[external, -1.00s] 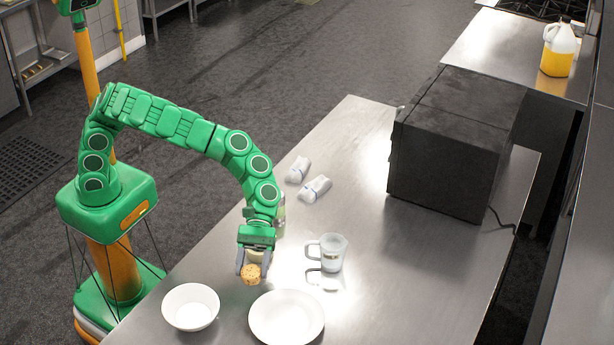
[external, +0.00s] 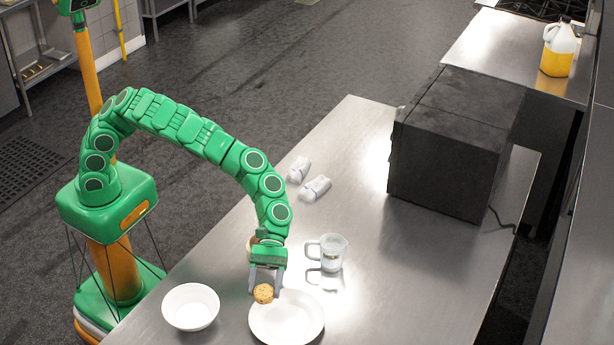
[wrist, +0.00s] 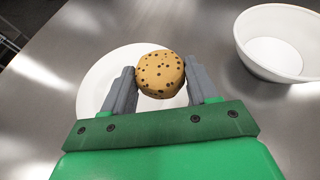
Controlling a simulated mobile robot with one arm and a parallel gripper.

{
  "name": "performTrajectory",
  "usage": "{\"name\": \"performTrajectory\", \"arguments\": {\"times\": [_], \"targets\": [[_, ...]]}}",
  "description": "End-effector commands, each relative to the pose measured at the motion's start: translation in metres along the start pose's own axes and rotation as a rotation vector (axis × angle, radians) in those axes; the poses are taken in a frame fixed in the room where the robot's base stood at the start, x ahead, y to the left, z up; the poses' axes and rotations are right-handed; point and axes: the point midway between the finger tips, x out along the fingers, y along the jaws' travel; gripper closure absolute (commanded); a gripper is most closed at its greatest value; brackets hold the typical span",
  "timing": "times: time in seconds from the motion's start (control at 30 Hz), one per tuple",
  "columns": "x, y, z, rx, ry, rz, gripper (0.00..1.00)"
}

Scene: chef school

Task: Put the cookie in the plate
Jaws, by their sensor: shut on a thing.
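The cookie (external: 263,293) is round and tan with dark chips. My gripper (external: 264,290) is shut on it, one finger on each side, as the wrist view shows with the cookie (wrist: 160,74) between the grey fingers (wrist: 158,88). The plate (external: 289,327) is white and round and lies on the steel table. The cookie is held at the plate's upper left edge in the external view. In the wrist view the plate (wrist: 97,78) lies behind and below the cookie, which hides part of it. The height of the cookie over the plate cannot be told exactly.
A white bowl (external: 190,307) stands left of the plate. A glass mug (external: 332,252) stands behind the plate, right of my gripper. Two white shakers (external: 315,188) lie farther back. A large black box-shaped appliance (external: 455,145) stands at the right. The table (external: 400,290) right of the plate is clear.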

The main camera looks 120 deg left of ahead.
Motion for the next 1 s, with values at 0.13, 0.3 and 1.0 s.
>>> {"name": "performTrajectory", "arguments": {"times": [0.13, 0.3, 1.0], "targets": [[0.003, 0.002, -0.003, -0.001, -0.001, -0.001, 0.71], [0.011, 0.005, -0.017, -0.005, -0.002, -0.002, 0.71], [0.019, 0.006, -0.039, 0.000, 0.000, 0.001, 0.71]]}}
